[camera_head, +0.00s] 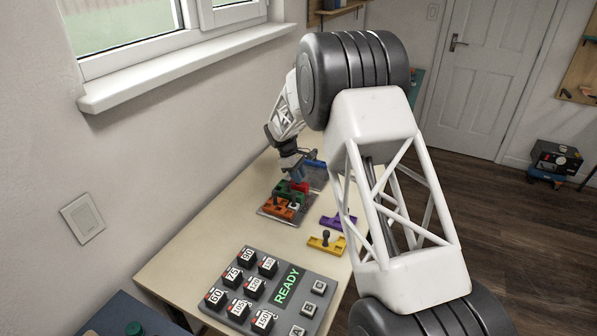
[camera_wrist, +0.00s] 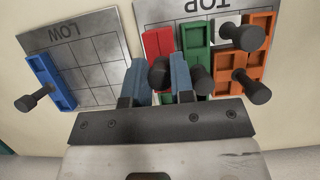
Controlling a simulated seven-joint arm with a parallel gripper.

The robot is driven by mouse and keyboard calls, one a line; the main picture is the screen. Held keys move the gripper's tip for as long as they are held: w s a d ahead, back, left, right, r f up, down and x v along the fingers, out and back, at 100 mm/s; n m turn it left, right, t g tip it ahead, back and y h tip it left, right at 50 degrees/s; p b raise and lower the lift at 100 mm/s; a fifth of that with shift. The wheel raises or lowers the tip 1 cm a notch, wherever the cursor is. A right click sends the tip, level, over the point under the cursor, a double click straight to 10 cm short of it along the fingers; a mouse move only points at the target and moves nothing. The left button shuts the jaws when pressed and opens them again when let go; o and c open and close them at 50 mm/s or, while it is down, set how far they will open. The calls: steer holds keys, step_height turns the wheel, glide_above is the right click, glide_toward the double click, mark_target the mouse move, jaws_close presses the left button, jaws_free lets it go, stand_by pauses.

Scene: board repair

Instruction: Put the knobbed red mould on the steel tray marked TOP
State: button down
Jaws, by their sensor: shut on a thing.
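My gripper (camera_wrist: 162,80) is shut on the dark knob (camera_wrist: 159,70) of the red mould (camera_wrist: 160,42). The red mould is over the steel tray marked TOP (camera_wrist: 180,13), beside the green mould, at the tray's left side in the wrist view. I cannot tell whether it touches the tray. In the head view the red mould (camera_head: 300,187) shows partly under my gripper (camera_head: 297,178). The green mould (camera_wrist: 197,45), an orange mould (camera_wrist: 258,62) and a white piece (camera_wrist: 228,30) lie on that tray, with dark knobs standing up.
The steel tray marked LOW (camera_wrist: 92,40) lies alongside with a blue mould (camera_wrist: 48,82) at its edge. A purple mould (camera_head: 338,222) and a yellow mould (camera_head: 326,244) lie on the bare table. A panel reading READY (camera_head: 288,285) with several dark blocks stands nearer.

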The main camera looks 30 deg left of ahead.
mark_target(292, 181)
steer(key=shift+f, duration=0.3)
steer(key=shift+f, duration=0.45)
stand_by(0.8)
steer(key=c, duration=0.9)
jaws_free()
steer(key=shift+v, duration=3.9)
steer(key=shift+d, duration=0.1)
